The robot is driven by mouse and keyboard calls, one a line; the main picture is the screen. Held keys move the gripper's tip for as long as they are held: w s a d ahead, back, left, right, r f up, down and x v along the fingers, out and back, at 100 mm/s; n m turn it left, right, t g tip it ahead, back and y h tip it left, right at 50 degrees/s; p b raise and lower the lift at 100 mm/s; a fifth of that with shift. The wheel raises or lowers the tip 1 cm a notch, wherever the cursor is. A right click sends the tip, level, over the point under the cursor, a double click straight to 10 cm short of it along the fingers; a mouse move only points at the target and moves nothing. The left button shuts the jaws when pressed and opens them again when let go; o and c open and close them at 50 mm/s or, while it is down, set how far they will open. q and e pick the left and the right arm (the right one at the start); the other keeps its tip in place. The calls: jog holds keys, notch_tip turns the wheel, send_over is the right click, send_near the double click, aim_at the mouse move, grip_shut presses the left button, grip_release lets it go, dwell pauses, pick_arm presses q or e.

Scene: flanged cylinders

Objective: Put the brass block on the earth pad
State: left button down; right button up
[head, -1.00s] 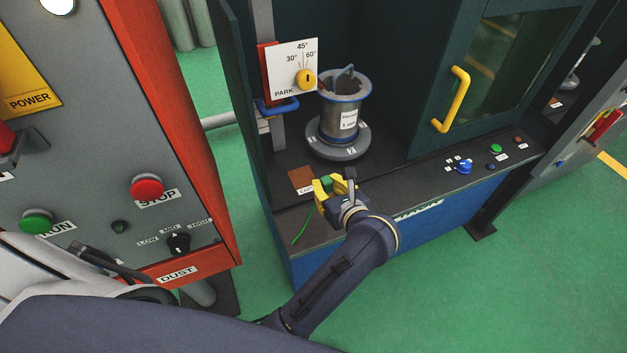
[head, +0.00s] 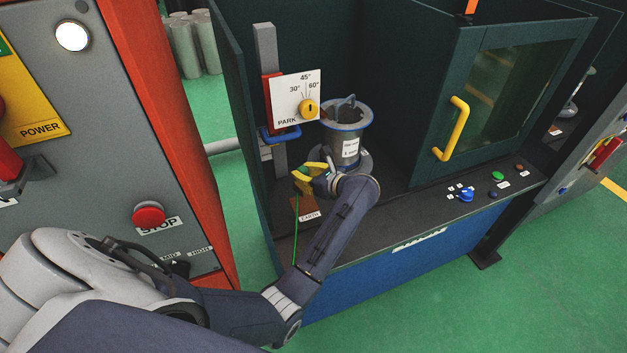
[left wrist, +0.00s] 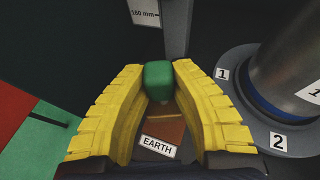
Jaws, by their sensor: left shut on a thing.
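The earth pad (head: 304,204) is a brown copper-coloured plate labelled EARTH on the cabinet's dark ledge. It also shows in the left wrist view (left wrist: 172,130), below and between the fingers. My left gripper (head: 311,173) has yellow fingers and is above the pad's far side. In the left wrist view it is shut on a green grip (left wrist: 159,78). A small brownish part shows under the grip, probably the brass block, mostly hidden; I cannot tell whether it touches the pad. A green wire (head: 296,235) hangs from the gripper area. My right gripper is not in view.
A flanged cylinder (head: 346,128) stands on a numbered round base (left wrist: 235,90), close right of the gripper. A post with an angle plate (head: 297,97) and yellow knob rises behind. A yellow-handled door (head: 452,130) and ledge buttons are to the right.

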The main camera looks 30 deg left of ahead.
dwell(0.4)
pick_arm(q)
jog(key=shift+f, duration=2.8)
jog(key=shift+f, duration=0.7)
jog(key=c, duration=1.2)
grip_release()
notch_tip(320, 180, up, 10)
